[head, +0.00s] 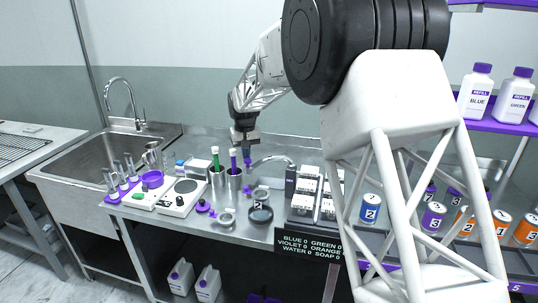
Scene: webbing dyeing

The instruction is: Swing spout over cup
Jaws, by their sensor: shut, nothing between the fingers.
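A curved metal spout (272,159) arches left from the back of the dispenser (290,187), over the steel counter. My gripper (247,161) is shut and empty, pointing down near the spout's left end; I cannot tell whether they touch. A small metal cup (262,191) stands below and slightly right of the gripper. A metal bowl-like cup (227,216) sits farther forward and left. I cannot tell which of these is the task's cup, or whether the spout's end lies over either one.
Tall metal beakers with a green (215,160) and a violet (233,161) rod stand just left of my gripper. A black round item marked 2 (261,214) sits in front. A scale (181,195), purple rack (126,187) and sink (100,152) lie left. Numbered cans (433,217) stand right.

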